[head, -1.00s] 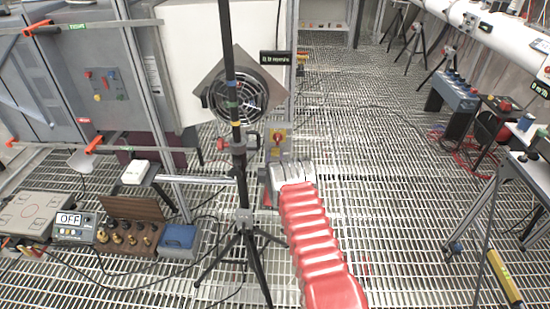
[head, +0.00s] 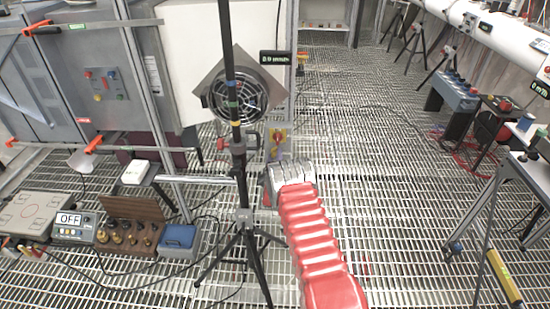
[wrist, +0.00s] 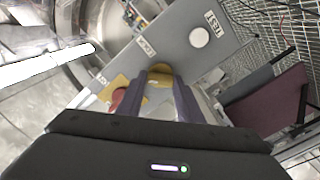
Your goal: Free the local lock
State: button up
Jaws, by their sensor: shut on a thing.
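A grey panel (wrist: 180,50) with small white labels fills the middle of the wrist view. One label at the upper right reads TEST. A yellow rounded piece (wrist: 160,68) on the panel lies between the fingertips of my gripper (wrist: 160,82), which is shut on it. I cannot tell for sure that this piece is the local lock. Left of the fingers is a red knob on a yellow plate (wrist: 117,97). In the head view the red-and-yellow switch (head: 277,136) shows just beyond the end of my arm. My wrist hides most of the gripper there.
A black tripod pole (head: 233,150) with a fan (head: 243,92) stands just left of my arm. A large grey cabinet (head: 100,75) is at the left. A box reading OFF (head: 72,227) and a blue box (head: 180,242) are on the floor.

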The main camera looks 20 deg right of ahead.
jog(key=n, duration=0.5)
jog(key=shift+a+f+n, duration=0.1)
jog(key=shift+a+n, duration=0.15)
jog(key=shift+n, duration=0.05)
jog(key=shift+a+f+n, duration=0.1)
jog(key=shift+n, duration=2)
jog(key=o, duration=0.7)
jog(key=shift+f, duration=0.1)
jog(key=o, duration=0.3)
jog(key=shift+o, duration=0.4)
jog(key=shift+d, duration=0.2)
